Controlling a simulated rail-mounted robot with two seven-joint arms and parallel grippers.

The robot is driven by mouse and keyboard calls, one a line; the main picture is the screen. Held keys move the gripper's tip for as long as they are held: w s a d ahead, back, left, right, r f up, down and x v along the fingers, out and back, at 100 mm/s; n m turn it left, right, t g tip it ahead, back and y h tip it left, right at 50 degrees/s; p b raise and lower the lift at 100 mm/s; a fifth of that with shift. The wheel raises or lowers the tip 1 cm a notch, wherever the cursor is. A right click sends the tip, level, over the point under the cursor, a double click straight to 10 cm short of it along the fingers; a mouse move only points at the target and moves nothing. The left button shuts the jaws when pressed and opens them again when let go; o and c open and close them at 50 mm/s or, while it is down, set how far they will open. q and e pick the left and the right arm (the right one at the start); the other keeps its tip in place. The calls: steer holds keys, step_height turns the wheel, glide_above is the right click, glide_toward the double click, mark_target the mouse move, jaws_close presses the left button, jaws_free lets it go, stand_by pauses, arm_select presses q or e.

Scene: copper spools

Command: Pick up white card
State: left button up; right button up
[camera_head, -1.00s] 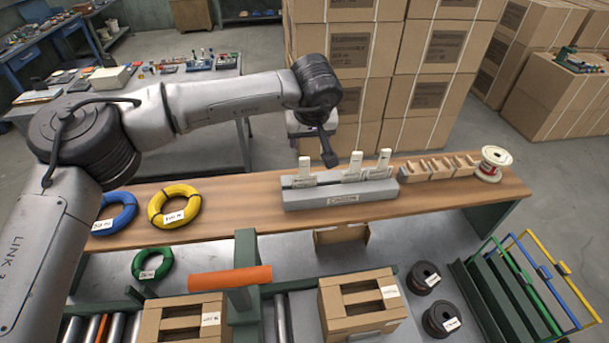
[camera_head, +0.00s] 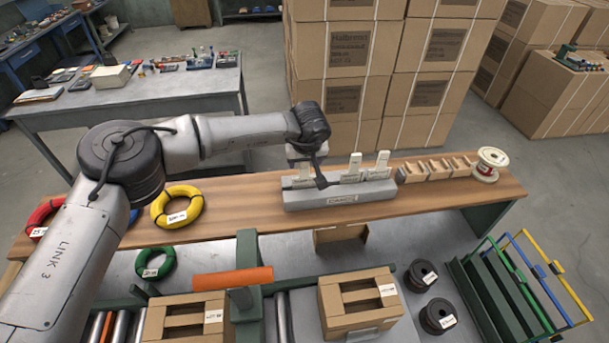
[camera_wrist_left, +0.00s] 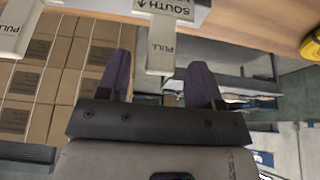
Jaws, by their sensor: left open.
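Several white cards stand upright in a grey slotted holder (camera_head: 340,200) on the wooden bench: a left card (camera_head: 303,178), a middle card (camera_head: 354,168) and a right card (camera_head: 381,166). My left gripper (camera_head: 321,181) is low at the holder, by the left card. In the left wrist view, my open gripper (camera_wrist_left: 160,68) has one finger on each side of a white card (camera_wrist_left: 161,42) marked PULL. The card's end reaches between the fingertips, with gaps on both sides. Another card (camera_wrist_left: 14,32) shows at the left. My right gripper is not in view.
Yellow (camera_head: 177,206) and green (camera_head: 154,262) coils lie left. Stacked cartons (camera_head: 375,70) stand behind the bench.

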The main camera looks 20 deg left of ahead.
arm_select(q)
steer(key=shift+f, duration=0.15)
steer(key=shift+c, duration=0.3)
jaws_close()
